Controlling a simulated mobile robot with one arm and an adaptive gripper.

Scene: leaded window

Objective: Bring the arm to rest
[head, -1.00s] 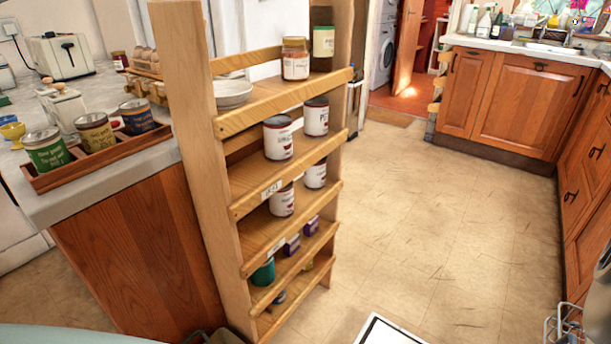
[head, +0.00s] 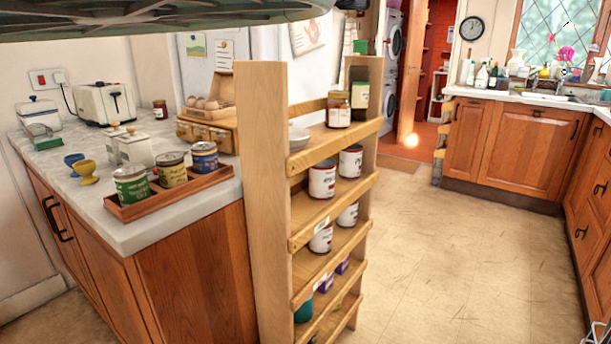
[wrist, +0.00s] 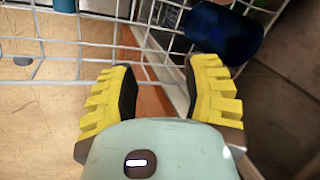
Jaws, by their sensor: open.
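My gripper (wrist: 160,82) shows in the wrist view, with its yellow-padded fingers spread apart. Nothing is between the fingertips. White wire bars (wrist: 60,45) cross the wrist view at and beyond the fingertips; I cannot tell whether the fingers touch them. A dark blue rounded object (wrist: 222,35) lies beyond the right finger, among the wires. The gripper does not show in the head view.
A wooden shelf rack (head: 262,200) with cans and jars stands at the end of a counter (head: 120,232). The counter bears a wooden tray (head: 130,212) of cans and a toaster (head: 105,103). Open floor (head: 450,255) lies to the right, before wooden cabinets (head: 530,140).

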